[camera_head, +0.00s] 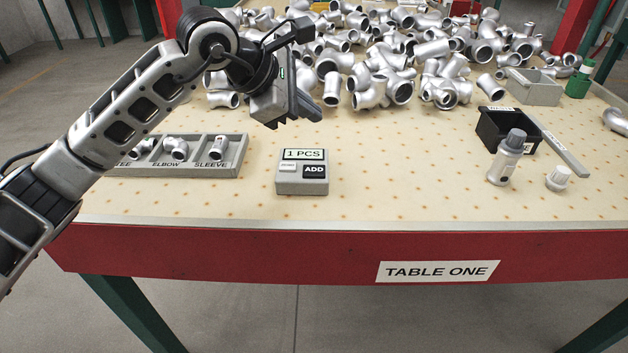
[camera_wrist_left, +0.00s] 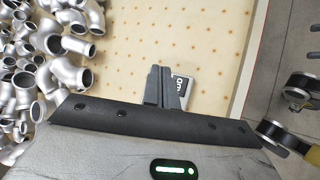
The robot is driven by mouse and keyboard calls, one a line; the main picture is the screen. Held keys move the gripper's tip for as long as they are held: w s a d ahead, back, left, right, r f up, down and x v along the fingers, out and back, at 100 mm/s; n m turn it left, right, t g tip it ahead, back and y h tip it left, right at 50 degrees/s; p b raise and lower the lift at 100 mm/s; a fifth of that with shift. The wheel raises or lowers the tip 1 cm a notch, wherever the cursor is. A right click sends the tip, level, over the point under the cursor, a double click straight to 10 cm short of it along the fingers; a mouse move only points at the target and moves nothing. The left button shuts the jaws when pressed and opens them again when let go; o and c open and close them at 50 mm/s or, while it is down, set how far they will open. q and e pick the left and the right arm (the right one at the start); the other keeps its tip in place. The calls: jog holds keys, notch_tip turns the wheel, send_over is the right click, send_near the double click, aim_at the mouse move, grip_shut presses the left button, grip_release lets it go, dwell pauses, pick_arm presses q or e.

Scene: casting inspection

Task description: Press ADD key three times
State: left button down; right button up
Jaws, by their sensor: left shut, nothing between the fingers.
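A small grey counter box (camera_head: 302,181) stands on the table, left of the picture's middle. Its display (camera_head: 303,154) reads "1 PCS". Its black ADD key (camera_head: 314,171) is on the right of the front face, beside a plain white key (camera_head: 288,167). My left gripper (camera_head: 299,121) is shut and empty, above and behind the box in the head view. In the left wrist view the shut fingers (camera_wrist_left: 160,86) partly cover the box (camera_wrist_left: 183,88), and only part of the key's lettering shows. Whether they touch it cannot be told there.
A grey sorting tray (camera_head: 238,160) with fittings stands left of the box. A large pile of metal fittings (camera_head: 400,92) covers the back. A black bin (camera_head: 488,128), a bottle (camera_head: 503,165) and a white cap (camera_head: 558,178) stand to the right. The table between box and bottle is clear.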

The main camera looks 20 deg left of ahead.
pick_arm(q)
jog(key=shift+r+m, duration=0.1)
jog(key=shift+m, duration=0.5)
pick_arm(e)
jog(key=shift+s+f, duration=0.1)
pick_arm(q)
jog(key=b, duration=0.3)
send_over(309, 172)
notch_tip(309, 172, down, 5)
jog(key=shift+f, duration=0.1)
notch_tip(309, 172, down, 3)
jog(key=b, duration=0.2)
jog(key=shift+b, duration=0.3)
jog(key=shift+f, duration=0.25)
jog(key=shift+f+b, duration=0.1)
jog(key=shift+b, duration=0.2)
pick_arm(e)
notch_tip(309, 172, down, 8)
jog(key=a+g, duration=0.1)
jog(key=shift+w+a+f+y, duration=0.15)
jog(key=shift+w+a+y, duration=0.2)
jog(key=shift+w, duration=0.1)
jog(key=shift+s, duration=0.1)
pick_arm(q)
jog(key=shift+f, duration=0.1)
pick_arm(e)
jog(key=shift+f, duration=0.1)
